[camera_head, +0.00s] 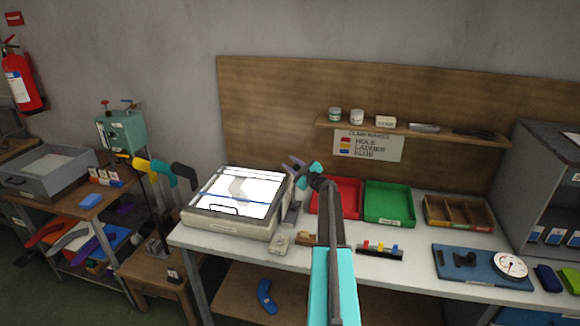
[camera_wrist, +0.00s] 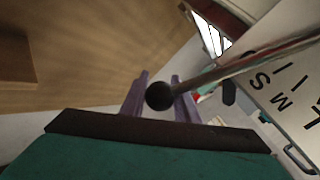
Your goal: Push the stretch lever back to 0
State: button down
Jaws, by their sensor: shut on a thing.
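The stretch lever shows in the wrist view as a thin metal rod with a round black knob (camera_wrist: 159,97). The rod runs up and right from the knob, across a pale panel (camera_wrist: 288,75) with black letters. My gripper (camera_wrist: 160,88) has its two purple fingers on either side of the lever by the knob, shut on it. In the head view my gripper (camera_head: 293,164) is at the right rear corner of the light box (camera_head: 226,224), which has a lit white screen. The lever is too small or hidden to make out there. I cannot see a 0 mark.
A red tray (camera_head: 348,192) and a green tray (camera_head: 389,203) stand right of my gripper. A rack with coloured pegs (camera_head: 380,251) and a small block (camera_head: 279,243) lie nearer the bench front. A shelf (camera_head: 415,132) hangs on the wooden backboard behind.

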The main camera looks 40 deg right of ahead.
jog(key=shift+w+d+f, duration=0.15)
jog(key=shift+d+f, duration=0.25)
jog(key=shift+f, duration=0.2)
jog(key=shift+w+d+f, duration=0.15)
jog(key=shift+d+f, duration=0.25)
jog(key=shift+f, duration=0.15)
jog(key=c, duration=1.8)
grip_release()
jog(key=o, duration=0.3)
jog(key=shift+d+f, duration=0.1)
jog(key=shift+o, duration=0.6)
jog(key=shift+w+d+f, duration=0.1)
jog(key=shift+f, duration=0.05)
